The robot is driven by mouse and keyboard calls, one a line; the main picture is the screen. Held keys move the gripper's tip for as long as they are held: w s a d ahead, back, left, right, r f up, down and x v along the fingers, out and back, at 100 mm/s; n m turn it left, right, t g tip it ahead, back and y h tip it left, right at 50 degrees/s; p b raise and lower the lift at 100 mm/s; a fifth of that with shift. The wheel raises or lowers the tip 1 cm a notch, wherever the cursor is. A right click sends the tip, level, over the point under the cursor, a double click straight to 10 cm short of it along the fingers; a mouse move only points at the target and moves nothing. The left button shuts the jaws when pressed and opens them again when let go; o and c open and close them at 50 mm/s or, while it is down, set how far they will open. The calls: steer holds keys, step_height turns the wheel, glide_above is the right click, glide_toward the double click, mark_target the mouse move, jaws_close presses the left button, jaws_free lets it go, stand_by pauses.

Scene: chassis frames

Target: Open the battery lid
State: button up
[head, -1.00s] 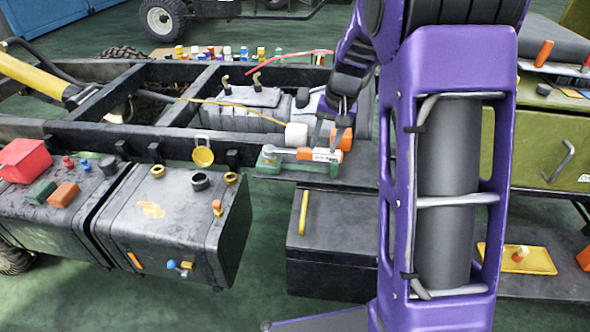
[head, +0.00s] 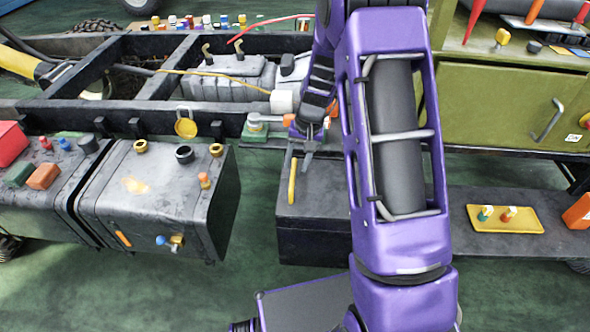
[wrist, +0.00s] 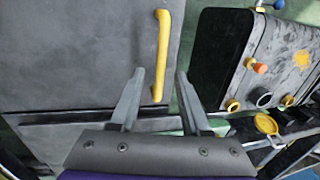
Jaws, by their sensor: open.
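The battery box (head: 325,190) is a dark grey box with a flat lid, low beside the vehicle frame. A yellow bar handle (head: 293,181) runs along the left side of its lid. The lid lies flat and looks shut. My gripper (head: 306,165) is open and empty above the lid, just right of the handle's far end in the head view. In the wrist view the lid (wrist: 75,50) fills the left, and the yellow handle (wrist: 162,50) shows between the open fingers (wrist: 160,73). I cannot tell how far the fingertips are above it.
Dark tanks (head: 160,200) with caps stand left of the box; they show at right in the wrist view (wrist: 285,60). The black frame (head: 180,115) runs behind. A green cabinet (head: 510,105) and a yellow tray (head: 505,218) are at right. Green floor in front is clear.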

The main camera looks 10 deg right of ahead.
steer(key=shift+w+a+f, duration=0.1)
steer(key=shift+a+f, duration=0.05)
steer(key=shift+f, duration=0.5)
steer(key=shift+a+f, duration=0.1)
steer(key=shift+f, duration=0.5)
jaws_close()
stand_by(0.5)
